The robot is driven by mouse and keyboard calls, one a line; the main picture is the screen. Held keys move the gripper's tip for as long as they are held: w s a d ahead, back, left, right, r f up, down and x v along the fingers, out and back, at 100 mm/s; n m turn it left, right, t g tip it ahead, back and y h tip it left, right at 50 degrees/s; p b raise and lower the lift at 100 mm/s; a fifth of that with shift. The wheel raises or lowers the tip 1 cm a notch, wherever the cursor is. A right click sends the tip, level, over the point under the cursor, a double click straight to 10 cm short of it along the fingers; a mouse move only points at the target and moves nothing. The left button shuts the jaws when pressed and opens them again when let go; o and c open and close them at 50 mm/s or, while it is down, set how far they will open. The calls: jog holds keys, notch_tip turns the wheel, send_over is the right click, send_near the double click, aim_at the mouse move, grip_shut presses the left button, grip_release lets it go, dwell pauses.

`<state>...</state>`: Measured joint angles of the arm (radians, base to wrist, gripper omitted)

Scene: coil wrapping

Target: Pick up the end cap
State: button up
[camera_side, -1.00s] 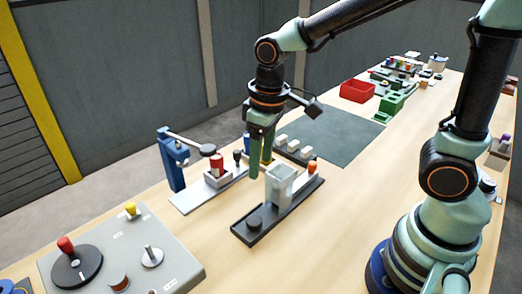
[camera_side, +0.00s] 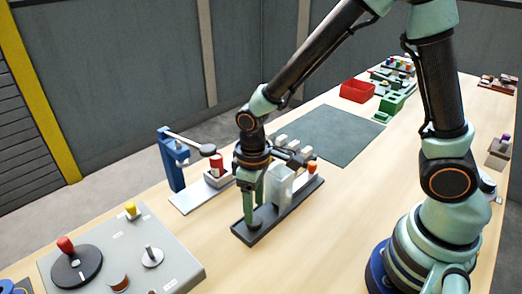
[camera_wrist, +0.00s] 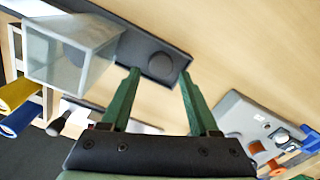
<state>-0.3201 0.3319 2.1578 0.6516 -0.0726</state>
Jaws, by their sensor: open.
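The end cap looks to be the dark round disc (camera_wrist: 161,65) lying flat on the end of a dark tray (camera_wrist: 178,52); in the side view my fingers partly hide it. My gripper (camera_wrist: 160,72) is open, its two green fingers on either side of the disc in the wrist view. In the side view my gripper (camera_side: 250,222) points down at the near end of the tray (camera_side: 262,232). Whether the fingers touch the disc cannot be told. A clear, pale square box (camera_side: 281,181) stands on the same tray, beside my gripper.
An orange knob (camera_side: 312,167) stands at the tray's far end. A blue stand with an arm (camera_side: 174,160) and a red cylinder (camera_side: 216,162) are to the left. A grey control panel (camera_side: 122,250) is at front left. Bare table lies right of the tray.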

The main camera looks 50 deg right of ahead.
aim_at(255, 220)
jog(key=shift+s+f, duration=0.2)
jog(key=shift+f, duration=1.75)
jog(key=shift+c, duration=0.4)
grip_shut()
jog(key=shift+r, duration=0.1)
notch_tip(255, 220, up, 20)
jog(key=shift+w, duration=0.15)
